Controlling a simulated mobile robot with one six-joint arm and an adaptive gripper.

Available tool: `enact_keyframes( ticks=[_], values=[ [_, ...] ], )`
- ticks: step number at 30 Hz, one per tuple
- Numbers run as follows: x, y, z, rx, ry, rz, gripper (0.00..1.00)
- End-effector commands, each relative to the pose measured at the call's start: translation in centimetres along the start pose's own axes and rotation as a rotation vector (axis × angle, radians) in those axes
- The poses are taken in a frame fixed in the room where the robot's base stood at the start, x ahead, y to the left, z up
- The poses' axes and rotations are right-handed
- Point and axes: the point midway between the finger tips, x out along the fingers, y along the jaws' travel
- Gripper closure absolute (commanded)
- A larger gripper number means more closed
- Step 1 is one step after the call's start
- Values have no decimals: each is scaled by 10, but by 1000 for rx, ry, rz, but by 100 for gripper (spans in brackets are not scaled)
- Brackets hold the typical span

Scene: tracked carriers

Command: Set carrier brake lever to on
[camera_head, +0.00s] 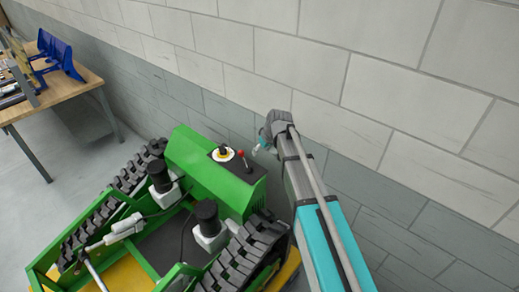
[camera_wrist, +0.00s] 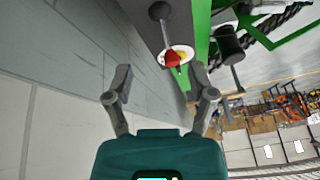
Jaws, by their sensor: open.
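The green tracked carrier (camera_head: 195,170) stands by the wall, with a dark panel on its box. The brake lever (camera_head: 241,154), a thin rod with a red knob, rises from this panel. In the wrist view the lever's red knob (camera_wrist: 171,58) appears between and just beyond the fingertips, its rod running up to a dark round base. My gripper (camera_head: 261,147) is just right of the lever in the head view. It also shows in the wrist view (camera_wrist: 161,74), open with nothing between its fingers. Contact with the knob is not visible.
A yellow and white disc with a dark knob (camera_head: 222,154) sits close left of the lever. The block wall (camera_head: 400,80) is close behind my arm. A wooden table (camera_head: 55,85) with blue bins stands at far left. Black tracks flank the carrier.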

Motion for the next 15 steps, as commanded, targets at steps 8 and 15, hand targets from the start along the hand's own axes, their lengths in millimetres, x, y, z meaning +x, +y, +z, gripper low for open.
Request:
enact_keyframes(
  ticks=[8, 15],
  values=[
    [-30, 0, -1, 1, 0, 0, 29],
    [-45, 0, 0, 1, 0, 0, 29]
  ],
)
